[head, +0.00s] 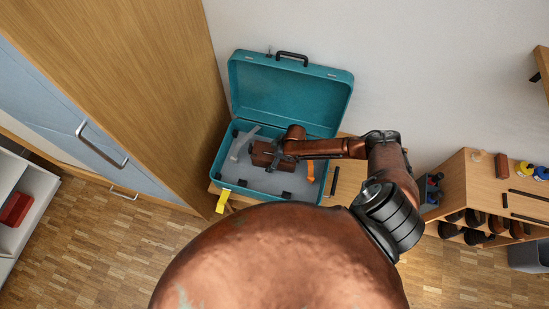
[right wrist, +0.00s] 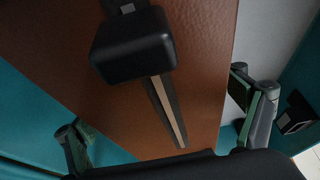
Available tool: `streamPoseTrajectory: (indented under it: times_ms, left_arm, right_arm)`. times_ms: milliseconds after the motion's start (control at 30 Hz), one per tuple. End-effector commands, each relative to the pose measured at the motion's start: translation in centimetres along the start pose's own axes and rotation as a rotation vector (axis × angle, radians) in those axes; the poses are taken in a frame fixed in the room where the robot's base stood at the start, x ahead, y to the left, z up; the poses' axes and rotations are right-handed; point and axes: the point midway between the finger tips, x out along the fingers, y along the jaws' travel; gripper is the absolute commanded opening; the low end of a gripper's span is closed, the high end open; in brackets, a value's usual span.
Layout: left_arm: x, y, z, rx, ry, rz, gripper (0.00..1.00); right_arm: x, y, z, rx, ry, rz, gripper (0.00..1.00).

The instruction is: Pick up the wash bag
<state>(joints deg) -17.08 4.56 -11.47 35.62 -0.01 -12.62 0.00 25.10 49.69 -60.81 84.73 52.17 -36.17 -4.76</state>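The wash bag (head: 262,153) is a brown leather-like box-shaped bag inside the open teal suitcase (head: 219,168). In the right wrist view the wash bag (right wrist: 200,65) fills the middle, with a dark zip or strap line and a black block-like part on it. My right gripper (head: 279,160) reaches into the suitcase at the bag. In the right wrist view its fingers (right wrist: 165,130) are spread wide, one on each side of the bag, with a gap visible at the right finger. Contact at the left finger is unclear. My left gripper is out of view.
A grey item (head: 240,146) lies left of the bag and an orange-handled item (head: 310,171) lies right of it. The raised lid (head: 290,95) stands behind. A tall wooden cabinet (head: 140,80) is close on the left; a shoe shelf (head: 455,180) stands at the right.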

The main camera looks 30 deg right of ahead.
Motion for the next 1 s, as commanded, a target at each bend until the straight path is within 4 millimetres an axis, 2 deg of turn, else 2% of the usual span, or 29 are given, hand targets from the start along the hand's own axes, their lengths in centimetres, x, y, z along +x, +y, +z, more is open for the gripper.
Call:
streamPoseTrajectory:
  times_ms: [67,800,1000]
  left_arm:
    - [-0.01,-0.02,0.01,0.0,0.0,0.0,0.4]
    - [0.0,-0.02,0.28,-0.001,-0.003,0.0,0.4]
    - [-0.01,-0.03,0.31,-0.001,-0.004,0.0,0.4]
  right_arm:
    - [-0.02,0.0,0.01,0.0,0.0,0.0,0.84]
    - [-0.01,-0.01,0.04,0.0,0.0,0.0,0.33]
    - [-0.06,0.04,-0.05,0.0,0.001,0.001,0.33]
